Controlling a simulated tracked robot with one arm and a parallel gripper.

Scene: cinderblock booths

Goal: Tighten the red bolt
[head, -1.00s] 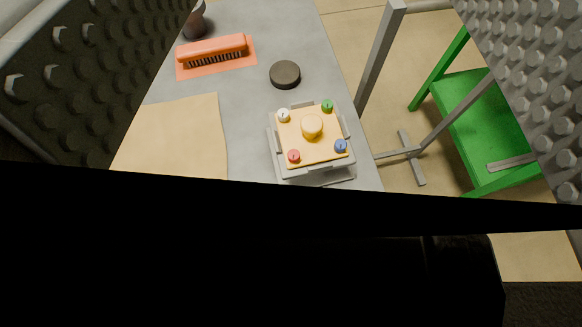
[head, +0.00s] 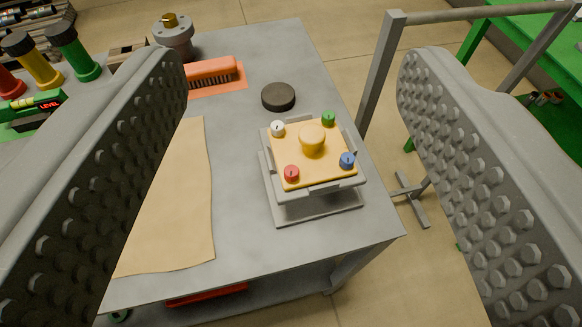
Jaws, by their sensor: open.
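The red bolt (head: 291,174) is a small round head with a mark on top. It sits at the near left corner of a yellow plate (head: 318,178) on a grey stand (head: 312,213) on the table. White (head: 277,128), green (head: 328,118) and blue (head: 347,160) bolts sit at the other corners. A larger yellow knob (head: 312,138) is in the middle. My gripper (head: 295,85) is wide open, its studded fingers at the left and right of the picture. The stand shows between them, farther away and untouched.
The grey table (head: 240,262) also holds a brown sheet (head: 178,215), a black puck (head: 278,97), an orange brush (head: 210,72) and a grey flanged part (head: 174,38). A grey rail post (head: 380,70) stands right of the table. A green table (head: 545,60) is behind it.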

